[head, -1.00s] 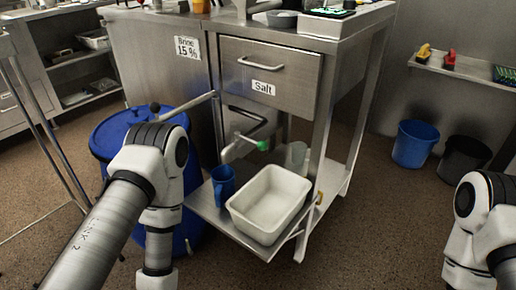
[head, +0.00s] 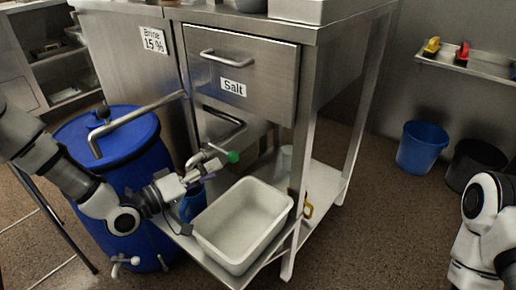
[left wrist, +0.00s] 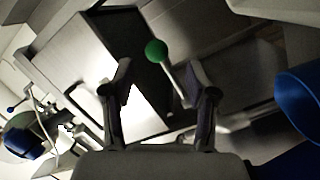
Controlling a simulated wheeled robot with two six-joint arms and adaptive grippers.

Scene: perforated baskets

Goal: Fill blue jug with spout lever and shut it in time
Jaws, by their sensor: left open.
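The green-knobbed spout lever (head: 233,157) shows below the salt drawer, and its green ball shows in the left wrist view (left wrist: 156,51). My left gripper (head: 208,167) is open beside the lever. In the left wrist view the two fingers (left wrist: 160,80) stand apart, with the green ball just beyond and between the tips; I see no grip on it. The blue jug (head: 193,204) stands on the low shelf left of the white tub, partly hidden by my left gripper. Its inside and any flow are not visible. My right gripper is out of view.
A white tub (head: 243,223) stands on the shelf right of the jug. A large blue barrel (head: 120,160) with a bent pipe on its lid is at the left, close behind my left arm. The salt drawer (head: 240,70) is above.

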